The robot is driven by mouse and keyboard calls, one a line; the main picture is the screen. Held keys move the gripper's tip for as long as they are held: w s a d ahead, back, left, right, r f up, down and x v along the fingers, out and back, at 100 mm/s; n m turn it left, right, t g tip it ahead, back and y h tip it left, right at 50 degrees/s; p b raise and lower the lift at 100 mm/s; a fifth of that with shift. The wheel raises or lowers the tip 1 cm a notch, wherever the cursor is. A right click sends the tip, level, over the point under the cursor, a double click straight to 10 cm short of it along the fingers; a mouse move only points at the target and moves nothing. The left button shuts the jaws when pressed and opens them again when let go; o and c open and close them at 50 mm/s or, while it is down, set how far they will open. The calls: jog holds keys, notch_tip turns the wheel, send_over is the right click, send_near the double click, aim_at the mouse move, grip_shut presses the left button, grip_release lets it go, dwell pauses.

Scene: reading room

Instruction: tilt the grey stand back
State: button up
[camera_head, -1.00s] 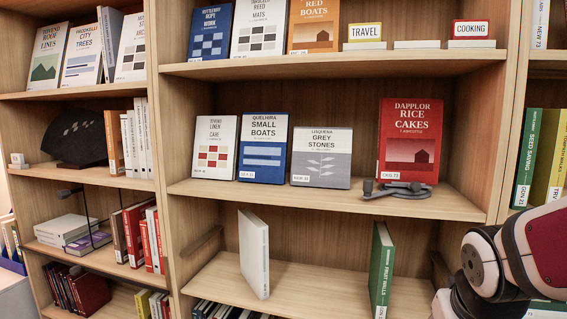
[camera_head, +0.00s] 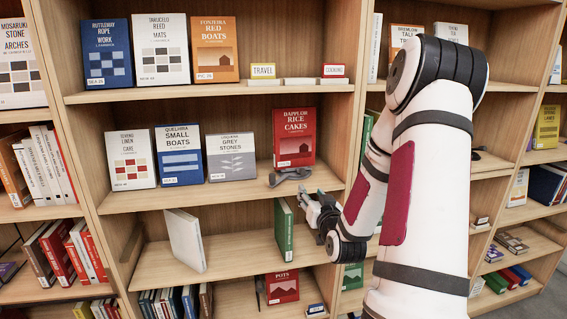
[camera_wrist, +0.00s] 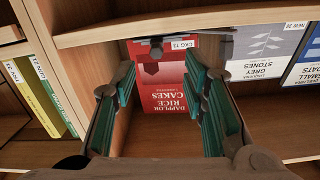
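The grey stand (camera_head: 290,175) is on the middle shelf in front of the red book "Dapplor Rice Cakes" (camera_head: 294,137), which stands upright against it. My gripper (camera_head: 318,208) is in front of the shelf, right of and below the stand, apart from it. In the wrist view, which is upside down, part of the stand (camera_wrist: 156,48) shows at the top over the red book (camera_wrist: 163,92). There my gripper (camera_wrist: 160,85) is open and empty, its green-padded fingers appearing on either side of the book. The stand's back is hidden.
A grey book (camera_head: 231,157) stands left of the stand. An upright divider (camera_head: 349,130) is to its right. Below, a green book (camera_head: 283,229) and a white book (camera_head: 185,239) stand on the lower shelf (camera_head: 235,256). Shelf room shows between them.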

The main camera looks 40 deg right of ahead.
aim_at(303, 173)
jog(key=shift+h, duration=0.3)
jog(key=x, duration=0.4)
jog(key=r+x, duration=0.1)
jog(key=x, duration=0.3)
jog(key=p+x, duration=0.1)
jog(key=x, duration=0.4)
jog(key=shift+d+r, duration=0.2)
grip_shut()
